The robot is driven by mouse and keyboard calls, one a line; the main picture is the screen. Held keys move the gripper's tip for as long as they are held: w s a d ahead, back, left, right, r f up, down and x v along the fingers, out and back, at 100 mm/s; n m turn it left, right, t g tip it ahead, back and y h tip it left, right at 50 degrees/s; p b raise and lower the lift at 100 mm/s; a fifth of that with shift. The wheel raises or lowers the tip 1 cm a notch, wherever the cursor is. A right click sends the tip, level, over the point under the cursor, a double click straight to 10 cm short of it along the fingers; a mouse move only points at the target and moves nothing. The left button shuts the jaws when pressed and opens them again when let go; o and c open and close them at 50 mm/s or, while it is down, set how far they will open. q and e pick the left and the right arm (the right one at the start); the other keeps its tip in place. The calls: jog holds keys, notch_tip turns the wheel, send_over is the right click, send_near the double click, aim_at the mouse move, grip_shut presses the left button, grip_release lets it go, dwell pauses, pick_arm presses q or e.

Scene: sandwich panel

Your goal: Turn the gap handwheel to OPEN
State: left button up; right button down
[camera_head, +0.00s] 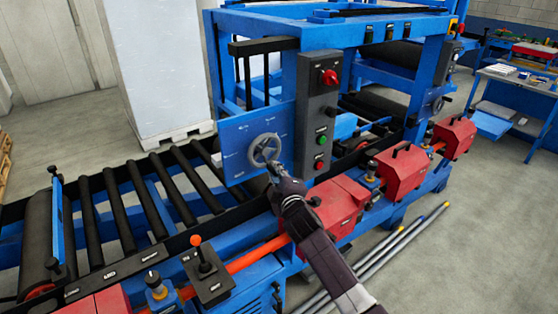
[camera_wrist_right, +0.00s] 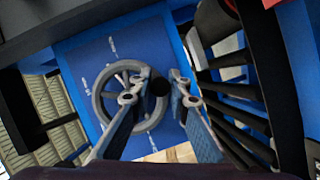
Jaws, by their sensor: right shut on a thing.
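The grey spoked gap handwheel (camera_head: 254,147) is on the blue panel (camera_head: 236,160) at the machine's near side. It also shows in the right wrist view (camera_wrist_right: 98,100), with small white markings around it on the panel. My right gripper (camera_head: 275,170) is at the wheel's lower right edge. In the right wrist view its two fingers (camera_wrist_right: 158,90) stand on either side of the wheel's dark handle knob (camera_wrist_right: 160,86) and are shut on it. The marking text is too small to read. My left gripper is not in view.
A control post (camera_head: 318,100) with a red knob and buttons stands right of the wheel. Red housings (camera_head: 398,172) line the front rail. A black roller conveyor (camera_head: 130,205) runs left. Long rods (camera_head: 385,258) lie on the floor at right.

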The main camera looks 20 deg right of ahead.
jog(key=shift+s+a+f+m+g+y+p, duration=0.15)
jog(key=shift+a+m+g+y+p, duration=0.15)
jog(key=shift+m+p, duration=0.4)
jog(key=shift+s+a+f+m+g+y+p, duration=0.1)
jog(key=shift+s+a+m+g+p, duration=0.1)
jog(key=shift+a+m+p, duration=0.45)
jog(key=shift+d, duration=0.25)
jog(key=c, duration=1.8)
grip_release()
jog(key=shift+r, duration=0.1)
jog(key=shift+w, duration=0.1)
jog(key=shift+r, duration=0.1)
jog(key=v, duration=1.2)
jog(key=shift+a, duration=0.1)
